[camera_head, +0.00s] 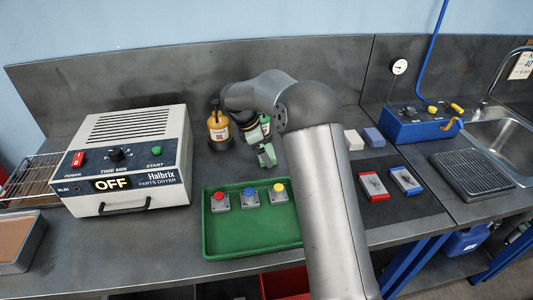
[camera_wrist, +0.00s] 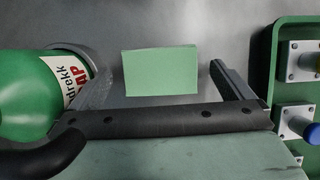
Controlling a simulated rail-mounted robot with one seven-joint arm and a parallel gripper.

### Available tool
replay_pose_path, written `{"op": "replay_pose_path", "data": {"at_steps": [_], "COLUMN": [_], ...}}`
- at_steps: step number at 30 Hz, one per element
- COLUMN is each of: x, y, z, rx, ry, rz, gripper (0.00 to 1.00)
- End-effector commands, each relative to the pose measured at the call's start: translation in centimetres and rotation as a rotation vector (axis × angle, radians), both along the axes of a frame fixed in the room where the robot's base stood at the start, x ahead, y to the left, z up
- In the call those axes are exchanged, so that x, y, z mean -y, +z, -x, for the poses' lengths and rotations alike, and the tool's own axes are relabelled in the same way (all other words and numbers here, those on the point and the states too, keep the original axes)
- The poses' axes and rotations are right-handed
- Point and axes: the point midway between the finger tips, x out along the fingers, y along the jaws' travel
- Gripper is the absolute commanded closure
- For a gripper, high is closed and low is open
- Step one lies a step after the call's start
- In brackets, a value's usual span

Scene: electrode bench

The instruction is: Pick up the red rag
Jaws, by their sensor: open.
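I cannot make out a red rag in either view; my arm hides part of the bench in the head view. A flat, pale green rectangular pad (camera_wrist: 160,71), possibly a folded cloth, lies on the grey bench in the wrist view. My gripper (camera_wrist: 158,78) is open, with one finger on each side of the pad and a gap to each. Nothing is held. In the head view my gripper (camera_head: 266,156) is behind the green tray, partly hidden by my arm.
A green soap bottle (camera_wrist: 30,95) stands close to the left finger. The green tray (camera_head: 250,243) holds several button boxes. A yellow oil bottle (camera_head: 218,127) and the dryer (camera_head: 130,160) stand left.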

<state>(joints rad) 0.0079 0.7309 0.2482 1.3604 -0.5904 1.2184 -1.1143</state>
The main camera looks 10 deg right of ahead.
Motion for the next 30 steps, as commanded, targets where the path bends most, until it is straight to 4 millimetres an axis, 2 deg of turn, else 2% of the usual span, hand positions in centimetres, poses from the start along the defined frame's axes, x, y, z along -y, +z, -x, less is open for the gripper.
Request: {"op": "replay_pose_path", "data": {"at_steps": [3, 9, 10, 14, 15, 17, 18, 26, 30], "x": [0.3, 0.3, 0.3, 0.3, 0.3, 0.3, 0.3, 0.2, 0.0], "y": [-0.7, -0.8, -0.8, -0.8, -0.8, -0.8, -0.8, -0.5, 0.3], "z": [0.1, 0.0, 0.0, 0.0, 0.0, 0.0, 0.0, 0.2, 1.0], "rx": [0.0, 0.001, 0.001, 0.001, 0.001, 0.001, 0.001, 0.001, 0.002], "ry": [0.001, 0.001, 0.001, 0.001, 0.001, 0.0, 0.0, 0.0, 0.001], "rz": [0.001, 0.001, 0.001, 0.001, 0.001, 0.001, 0.001, 0.001, -0.001], "gripper": [0.0, 0.0, 0.03, 0.39, 0.44, 0.44, 0.48, 0.48, 0.48]}}
